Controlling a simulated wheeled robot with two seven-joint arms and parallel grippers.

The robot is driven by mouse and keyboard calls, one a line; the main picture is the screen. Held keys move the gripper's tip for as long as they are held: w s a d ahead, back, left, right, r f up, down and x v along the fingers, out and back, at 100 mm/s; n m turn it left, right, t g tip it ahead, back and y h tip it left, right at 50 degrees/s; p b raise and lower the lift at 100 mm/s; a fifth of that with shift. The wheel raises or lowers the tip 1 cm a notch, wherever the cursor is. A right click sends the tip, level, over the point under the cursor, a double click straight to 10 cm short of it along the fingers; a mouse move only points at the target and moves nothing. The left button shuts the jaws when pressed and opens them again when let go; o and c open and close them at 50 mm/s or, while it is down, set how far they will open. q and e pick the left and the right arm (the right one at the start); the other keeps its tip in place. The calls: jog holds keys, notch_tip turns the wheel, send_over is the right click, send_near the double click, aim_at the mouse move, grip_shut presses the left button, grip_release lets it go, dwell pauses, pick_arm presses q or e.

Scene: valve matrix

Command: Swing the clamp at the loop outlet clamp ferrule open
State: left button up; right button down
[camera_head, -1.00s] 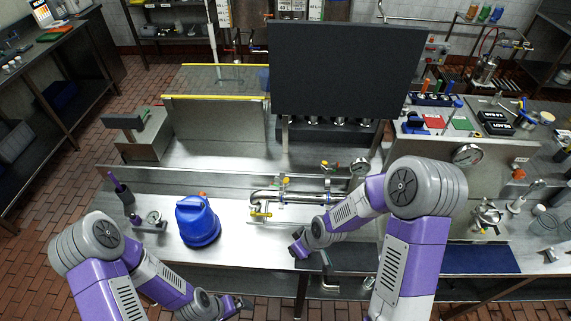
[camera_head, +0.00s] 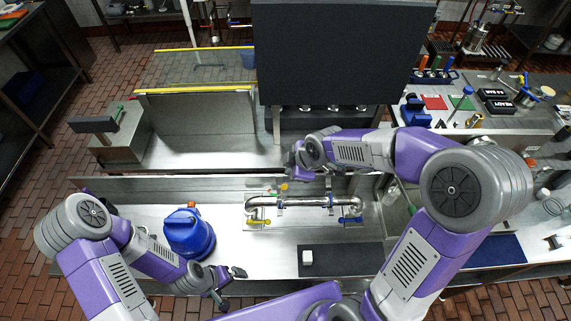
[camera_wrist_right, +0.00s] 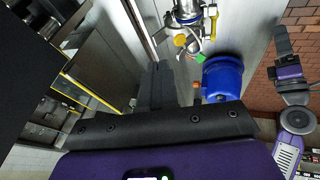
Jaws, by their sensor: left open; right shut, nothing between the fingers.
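A shiny pipe loop (camera_head: 300,202) lies on the steel bench, with a yellow-handled valve (camera_head: 259,221) at its left end and a blue-handled one (camera_head: 350,219) at its right end. Small clamp-like fittings sit along it; I cannot tell which is the loop outlet clamp, or whether it is open. My right gripper (camera_head: 292,168) is above and behind the pipe, apart from it. In the right wrist view its dark fingers (camera_wrist_right: 155,85) are shut and empty, with the pipe's end (camera_wrist_right: 186,12) beyond them. My left gripper (camera_head: 230,283) is open and empty at the bench's front edge.
A blue jug (camera_head: 188,235) stands left of the pipe, behind my left gripper. A dark mat (camera_head: 345,259) with a small white block (camera_head: 307,257) lies in front of the pipe. A large dark panel (camera_head: 330,52) stands behind the bench.

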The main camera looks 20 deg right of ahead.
aim_at(278, 180)
jog(key=x, duration=0.8)
jog(key=shift+a+f, duration=0.1)
jog(key=shift+f, duration=0.3)
